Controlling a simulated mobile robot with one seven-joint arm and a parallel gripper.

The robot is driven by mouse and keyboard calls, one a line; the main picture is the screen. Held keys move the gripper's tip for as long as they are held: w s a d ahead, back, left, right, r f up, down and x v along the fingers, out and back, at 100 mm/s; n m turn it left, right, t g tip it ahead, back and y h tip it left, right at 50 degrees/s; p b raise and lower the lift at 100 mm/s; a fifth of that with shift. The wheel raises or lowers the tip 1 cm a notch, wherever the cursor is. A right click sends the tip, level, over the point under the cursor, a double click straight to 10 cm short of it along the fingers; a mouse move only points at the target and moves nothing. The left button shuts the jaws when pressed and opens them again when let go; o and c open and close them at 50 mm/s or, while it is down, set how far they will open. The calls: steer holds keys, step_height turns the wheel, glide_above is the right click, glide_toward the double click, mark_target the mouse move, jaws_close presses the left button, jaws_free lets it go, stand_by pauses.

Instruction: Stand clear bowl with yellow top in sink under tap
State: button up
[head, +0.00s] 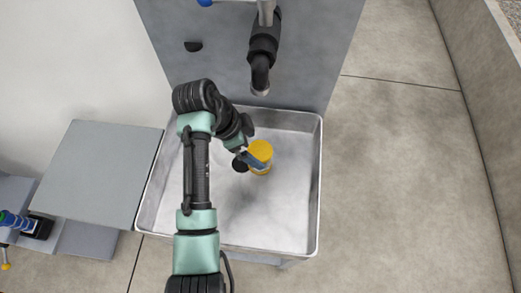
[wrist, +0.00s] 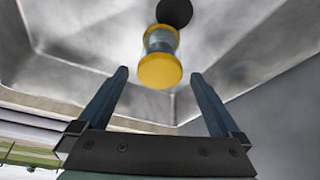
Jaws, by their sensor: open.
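In the wrist view the bowl (wrist: 160,42) shows a clear middle and yellow at both ends. The tap (head: 262,72) hangs from the back panel, behind the bowl in the head view. My gripper (head: 253,160) is low in the sink beside the bowl and partly covers it. In the wrist view my gripper (wrist: 159,76) is open and the bowl appears centred between the fingertips, slightly beyond them; no contact shows.
The sink walls (head: 316,170) surround my gripper and the bowl. A grey side table (head: 95,175) stands left of the sink, with a blue object (head: 14,221) farther left. The right part of the sink floor is clear. Open floor (head: 410,190) lies to the right.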

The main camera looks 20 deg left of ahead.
steer(key=v, duration=0.3)
steer(key=shift+s+a+r, duration=0.1)
steer(key=shift+a+r, duration=0.05)
steer(key=shift+r, duration=0.2)
